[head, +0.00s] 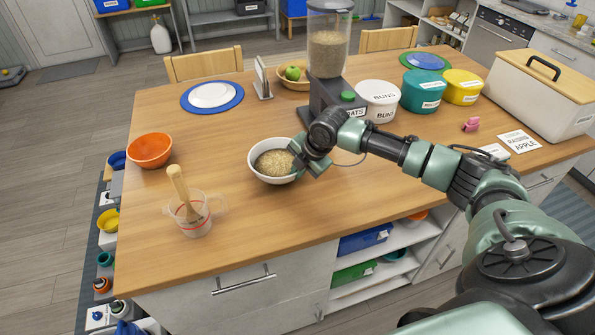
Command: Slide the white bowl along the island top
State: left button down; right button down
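The white bowl (254,170) stands upright on the wooden island top (165,255), left of the grain dispenser. It holds pale grain or oats. My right gripper (297,160) is at the bowl's right side, over or against its rim. The fingers are partly hidden by the wrist, and I cannot tell whether they are closed on the rim or only touching it. My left gripper is not in view.
A dispenser (328,55) stands behind the bowl. An orange bowl (149,151) and a measuring cup (196,222) with a wooden-handled tool are to the left. Lidded tubs (424,92) and a bread box (535,100) stand right. The wood in front of the bowl is clear.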

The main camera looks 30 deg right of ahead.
jog(key=c, duration=1.6)
grip_release()
jog(key=shift+a, duration=0.1)
jog(key=shift+o, duration=0.2)
jog(key=a+b+v, duration=0.1)
jog(key=v, duration=0.6)
jog(key=shift+d+r+b, duration=0.3)
jog(key=shift+d+r, duration=0.05)
jog(key=shift+d, duration=0.2)
jog(key=shift+s, duration=0.2)
